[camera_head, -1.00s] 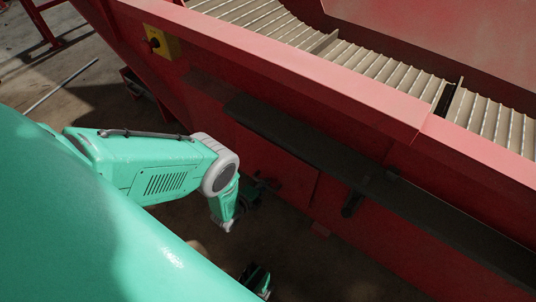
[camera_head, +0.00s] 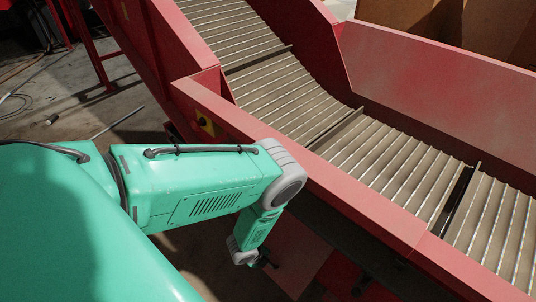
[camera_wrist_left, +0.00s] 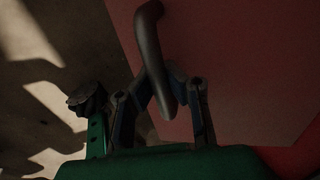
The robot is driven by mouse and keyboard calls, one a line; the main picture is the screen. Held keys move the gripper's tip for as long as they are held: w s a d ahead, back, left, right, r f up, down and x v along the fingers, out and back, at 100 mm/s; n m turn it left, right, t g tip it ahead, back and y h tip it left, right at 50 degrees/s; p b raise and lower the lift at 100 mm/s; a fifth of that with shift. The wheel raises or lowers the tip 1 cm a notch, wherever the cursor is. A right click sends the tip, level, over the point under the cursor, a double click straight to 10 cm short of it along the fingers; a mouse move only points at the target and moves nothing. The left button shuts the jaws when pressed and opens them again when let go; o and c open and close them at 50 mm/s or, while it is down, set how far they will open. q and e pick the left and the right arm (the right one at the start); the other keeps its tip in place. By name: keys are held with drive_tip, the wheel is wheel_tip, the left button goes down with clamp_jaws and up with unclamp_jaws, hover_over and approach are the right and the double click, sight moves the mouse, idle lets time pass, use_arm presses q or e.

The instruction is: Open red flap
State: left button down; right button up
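The red flap (camera_wrist_left: 230,70) fills the right of the left wrist view as a flat red panel. Its dark bent handle (camera_wrist_left: 150,45) comes down between the fingers of my left gripper (camera_wrist_left: 162,84). The fingers angle inward and appear closed on the handle's lower end. In the head view, red panelling (camera_head: 283,252) shows below the conveyor, beside my left wrist. My left gripper (camera_head: 266,260) is small, dark and mostly hidden there. My right gripper is in neither view.
The ribbed conveyor belt (camera_head: 390,160) runs between red side walls, with its rim (camera_head: 350,205) close beside my left elbow. Bare concrete floor (camera_head: 120,100) lies at the left.

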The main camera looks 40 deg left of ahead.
use_arm(q)
drive_tip(key=shift+s+d+r+g+p, duration=0.15)
drive_tip(key=shift+s+r+g+p, duration=0.15)
drive_tip(key=shift+r+g, duration=0.2)
drive_tip(key=shift+s+d+r+g+p, duration=0.15)
drive_tip(key=shift+s+r+g, duration=0.25)
drive_tip(key=shift+r, duration=0.2)
drive_tip(key=c, duration=1.5)
unclamp_jaws()
drive_tip(key=shift+w, duration=0.1)
drive_tip(key=shift+c, duration=0.2)
drive_tip(key=shift+a+r, duration=0.1)
drive_tip(key=shift+w, duration=0.1)
drive_tip(key=shift+r, duration=0.5)
drive_tip(key=v, duration=1.1)
drive_tip(key=shift+f, duration=0.1)
